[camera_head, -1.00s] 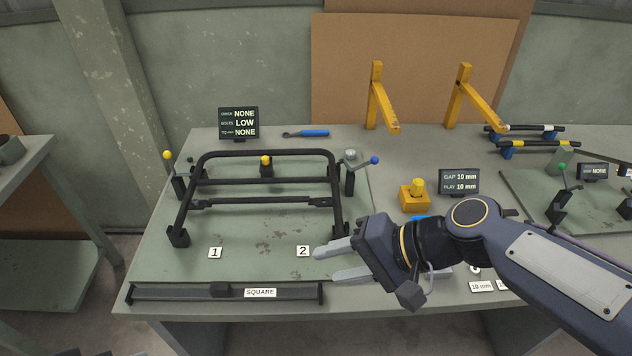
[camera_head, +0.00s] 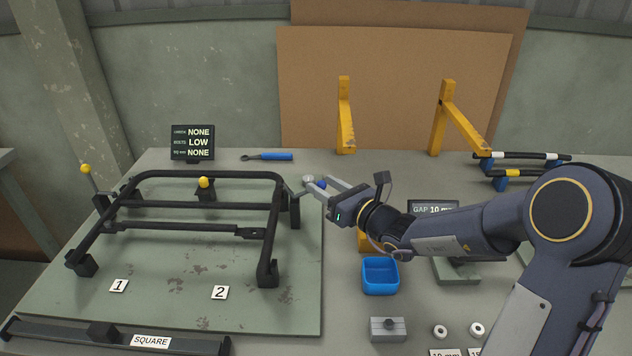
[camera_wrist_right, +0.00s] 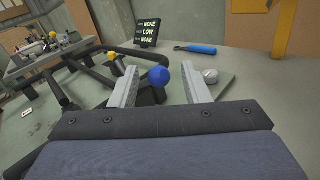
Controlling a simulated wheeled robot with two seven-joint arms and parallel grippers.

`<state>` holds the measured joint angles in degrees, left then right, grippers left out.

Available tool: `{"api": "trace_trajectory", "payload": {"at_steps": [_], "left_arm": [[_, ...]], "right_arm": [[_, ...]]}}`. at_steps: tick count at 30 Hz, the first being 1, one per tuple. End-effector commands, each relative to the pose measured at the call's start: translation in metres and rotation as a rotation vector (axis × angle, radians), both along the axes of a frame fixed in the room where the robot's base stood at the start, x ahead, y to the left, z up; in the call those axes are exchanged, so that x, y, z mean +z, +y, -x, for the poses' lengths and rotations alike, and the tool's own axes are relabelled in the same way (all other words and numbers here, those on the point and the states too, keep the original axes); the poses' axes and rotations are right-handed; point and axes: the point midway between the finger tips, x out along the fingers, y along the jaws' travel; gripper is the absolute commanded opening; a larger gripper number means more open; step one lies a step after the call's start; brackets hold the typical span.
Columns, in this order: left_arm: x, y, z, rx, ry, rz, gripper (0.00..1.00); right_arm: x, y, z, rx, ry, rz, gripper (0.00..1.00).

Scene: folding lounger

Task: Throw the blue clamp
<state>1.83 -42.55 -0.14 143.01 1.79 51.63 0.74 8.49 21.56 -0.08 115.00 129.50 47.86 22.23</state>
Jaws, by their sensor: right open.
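The blue clamp shows as a blue ball knob (camera_head: 320,184) on a lever at the right side of the black frame (camera_head: 195,175). My right gripper (camera_head: 318,183) is open at this knob, coming from the right. In the right wrist view the blue knob (camera_wrist_right: 159,77) appears between the two grey fingers of the right gripper (camera_wrist_right: 160,72), with a gap on both sides. The clamp's lever and base are partly hidden by the knob and fingers. My left gripper is not in view.
Yellow-knobbed clamps stand at the frame's far left (camera_head: 85,169) and back (camera_head: 204,183). A blue-handled wrench (camera_head: 268,157) lies behind, near a dark display (camera_head: 192,143). A blue tray (camera_head: 380,277) sits under my right arm. Yellow posts (camera_head: 345,115) rise at the back.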

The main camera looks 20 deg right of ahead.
Motion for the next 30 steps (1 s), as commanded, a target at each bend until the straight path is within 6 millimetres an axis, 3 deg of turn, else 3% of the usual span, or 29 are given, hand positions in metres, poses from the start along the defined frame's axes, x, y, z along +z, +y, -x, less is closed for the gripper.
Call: {"api": "trace_trajectory", "payload": {"at_steps": [7, 17, 26, 30], "left_arm": [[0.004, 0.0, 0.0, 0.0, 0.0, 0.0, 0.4], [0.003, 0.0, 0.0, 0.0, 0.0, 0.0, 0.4], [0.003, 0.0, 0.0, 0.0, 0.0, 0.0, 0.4], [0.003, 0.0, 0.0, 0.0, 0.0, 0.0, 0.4]], "right_arm": [[0.0, 0.015, -0.026, 0.002, 0.0, 0.002, 0.42], [0.0, 0.017, -0.029, 0.001, -0.001, 0.002, 0.42], [0.0, 0.016, -0.029, 0.001, -0.001, 0.002, 0.03], [0.0, 0.016, -0.029, 0.0, -0.001, 0.003, 0.0]]}}
